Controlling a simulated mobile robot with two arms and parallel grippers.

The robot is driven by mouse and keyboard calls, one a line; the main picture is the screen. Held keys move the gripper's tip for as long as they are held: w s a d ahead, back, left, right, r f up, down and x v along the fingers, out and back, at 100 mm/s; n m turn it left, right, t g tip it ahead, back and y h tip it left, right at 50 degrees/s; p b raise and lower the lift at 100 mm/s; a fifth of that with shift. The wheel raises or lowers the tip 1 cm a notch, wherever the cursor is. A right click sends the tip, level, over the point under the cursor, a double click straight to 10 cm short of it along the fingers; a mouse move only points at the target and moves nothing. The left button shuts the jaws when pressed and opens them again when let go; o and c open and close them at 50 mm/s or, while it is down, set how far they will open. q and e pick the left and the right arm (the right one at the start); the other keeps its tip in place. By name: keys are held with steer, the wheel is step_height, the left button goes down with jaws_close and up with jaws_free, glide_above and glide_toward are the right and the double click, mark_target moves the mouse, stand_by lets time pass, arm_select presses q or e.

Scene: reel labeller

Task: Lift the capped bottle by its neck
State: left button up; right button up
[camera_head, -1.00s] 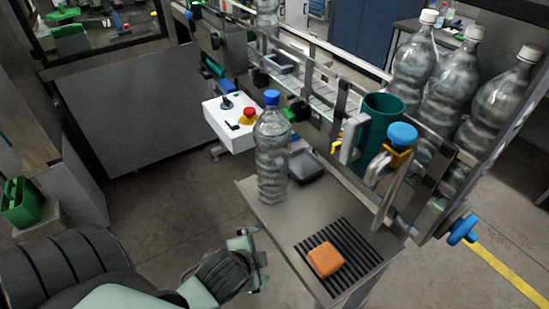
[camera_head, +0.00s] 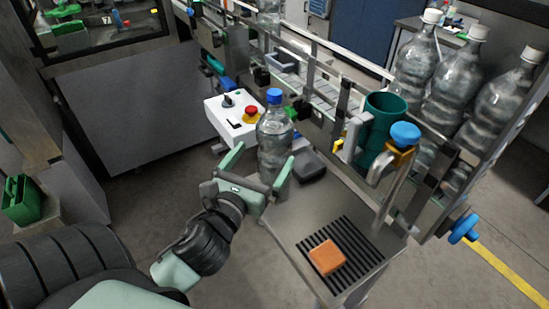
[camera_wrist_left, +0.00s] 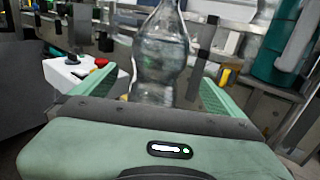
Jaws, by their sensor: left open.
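The capped bottle (camera_head: 273,140) is clear plastic with a blue cap (camera_head: 274,96). It stands upright on the left end of the small metal table (camera_head: 290,228). My left gripper (camera_head: 258,166) is open in front of the bottle, with one finger to each side of its body, well below the neck. In the left wrist view the bottle (camera_wrist_left: 162,55) rises between the two green fingers, its cap out of the frame above. I cannot tell whether either finger touches it. The gripper hides the lower front of the bottle. My right gripper is not in view.
An orange sponge (camera_head: 327,257) lies on the black drain grille (camera_head: 344,274). A dark tray (camera_head: 308,165) sits just right of the bottle. A white control box (camera_head: 232,117) with a red button stands behind left. A green cup (camera_head: 383,118) and large white-capped bottles (camera_head: 462,88) are at the right.

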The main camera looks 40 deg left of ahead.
arm_select(q)
steer(key=w+p, duration=0.1)
steer(key=w, duration=0.1)
steer(key=w+a+p, duration=0.1)
steer(key=w, duration=0.1)
steer(key=w+p, duration=0.1)
steer(key=w, duration=0.1)
steer(key=shift+w+a+r, duration=0.2)
steer(key=shift+a+r, duration=0.05)
steer(key=shift+a, duration=0.05)
steer(key=shift+w+f, duration=0.15)
steer(key=shift+w, duration=0.3)
steer(key=c, duration=2)
steer(key=shift+a+r, duration=0.1)
steer(key=shift+r, duration=0.15)
steer(key=shift+c, duration=0.2)
